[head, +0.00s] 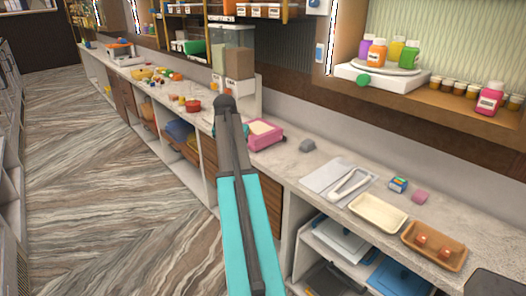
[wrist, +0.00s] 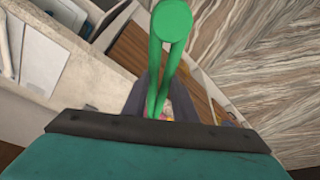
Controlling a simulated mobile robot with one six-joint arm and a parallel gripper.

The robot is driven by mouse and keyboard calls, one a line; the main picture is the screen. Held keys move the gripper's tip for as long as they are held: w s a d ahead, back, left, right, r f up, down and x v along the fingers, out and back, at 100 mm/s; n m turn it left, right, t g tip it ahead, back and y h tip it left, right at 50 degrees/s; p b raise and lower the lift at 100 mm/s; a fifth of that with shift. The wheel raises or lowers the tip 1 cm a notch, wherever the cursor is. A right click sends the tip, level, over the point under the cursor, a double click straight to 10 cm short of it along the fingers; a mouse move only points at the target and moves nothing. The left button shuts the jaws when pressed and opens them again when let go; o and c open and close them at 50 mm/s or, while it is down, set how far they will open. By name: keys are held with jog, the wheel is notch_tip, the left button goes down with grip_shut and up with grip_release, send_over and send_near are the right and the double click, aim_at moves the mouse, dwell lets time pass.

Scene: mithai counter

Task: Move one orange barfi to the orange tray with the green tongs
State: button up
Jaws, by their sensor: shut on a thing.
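My gripper (wrist: 160,105) is shut on the green tongs (wrist: 171,24) in the wrist view; their rounded green end faces the camera and the far ends run down between my dark fingers. In the head view my arm reaches over the counter's front edge and hides the tongs. An orange-brown tray (head: 407,237) stands at the right end of the counter, with two small orange pieces (head: 421,238) in it that may be barfi. Small colourful pieces (head: 170,76) lie at the far end, too small to tell apart.
An empty cream tray (head: 378,211) and white tongs (head: 350,186) on a grey mat (head: 322,176) are at right. A pink tub (head: 264,134) stands beside my arm. Tall boxes (head: 239,64) stand behind. Jars line the upper shelf. The floor at left is clear.

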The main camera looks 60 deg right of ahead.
jog(key=w+a+n+t+y+b, duration=0.1)
jog(key=w+a+n, duration=0.35)
jog(key=a, duration=0.95)
jog(key=w+a+n+t+y, duration=0.1)
jog(key=w+a+n, duration=0.1)
jog(key=w+a, duration=0.85)
jog(key=s+a+n+y+b, duration=0.1)
jog(key=s+a+n, duration=0.2)
jog(key=a, duration=2.9)
jog(key=n, duration=0.4)
jog(key=shift+a+t+y+b, duration=0.15)
jog(key=shift+t+y+b, duration=0.15)
jog(key=shift+t+y, duration=0.1)
jog(key=shift+f, duration=0.1)
